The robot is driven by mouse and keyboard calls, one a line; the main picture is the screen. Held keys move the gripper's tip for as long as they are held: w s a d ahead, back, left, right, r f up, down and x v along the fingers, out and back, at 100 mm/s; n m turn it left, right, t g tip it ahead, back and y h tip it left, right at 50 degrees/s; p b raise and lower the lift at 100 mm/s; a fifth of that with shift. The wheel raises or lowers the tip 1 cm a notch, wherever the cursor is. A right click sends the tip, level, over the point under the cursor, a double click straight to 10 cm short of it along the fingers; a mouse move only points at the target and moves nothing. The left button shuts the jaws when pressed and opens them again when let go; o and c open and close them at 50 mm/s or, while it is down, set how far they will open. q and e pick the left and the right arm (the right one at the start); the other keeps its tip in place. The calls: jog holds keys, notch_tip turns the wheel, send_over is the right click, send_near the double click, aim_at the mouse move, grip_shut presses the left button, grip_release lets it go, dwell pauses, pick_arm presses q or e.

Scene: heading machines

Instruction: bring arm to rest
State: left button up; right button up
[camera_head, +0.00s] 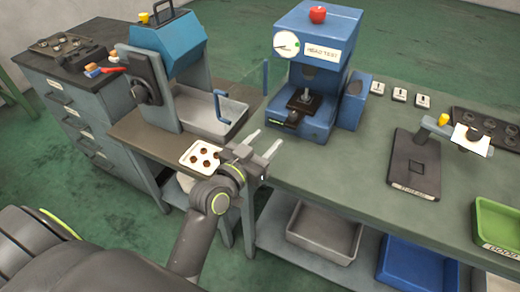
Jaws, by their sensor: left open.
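My left arm comes in from the lower left, and its gripper (262,142) is above the near edge of the bench, at the joint between the brown bench and the green bench. Its two fingers point up and to the right and stand apart, with nothing between them. My right gripper is not in the view.
A teal machine with a crank (165,45) and a grey tray (212,115) stand at the left. A black stand (414,165) and a green bin (497,225) are at the right. Grey (325,232) and blue (417,266) bins sit below. The green benchtop's middle is clear.

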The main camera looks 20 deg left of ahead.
pick_arm(q)
jog(key=shift+s+a, duration=0.15)
jog(key=shift+s, duration=0.65)
jog(key=shift+f, duration=0.1)
jog(key=s+a+f+n+g+y, duration=0.1)
jog(key=s+a+f+g+y, duration=0.15)
jog(key=s+f+g, duration=0.5)
jog(key=s+a+f+n+g+y, duration=0.15)
jog(key=s+a+f, duration=0.25)
jog(key=s, duration=0.6)
jog(key=s+a+f+g+y, duration=0.1)
jog(key=s+a+f+g, duration=0.35)
jog(key=s, duration=0.45)
notch_tip(320, 180, down, 25)
jog(key=g, duration=0.2)
jog(key=s+f, duration=1.4)
jog(key=f, duration=0.2)
jog(key=shift+s+d+f+g+h, duration=0.15)
jog(key=shift+s+d+g+h, duration=0.1)
jog(key=shift+d+g+h, duration=0.15)
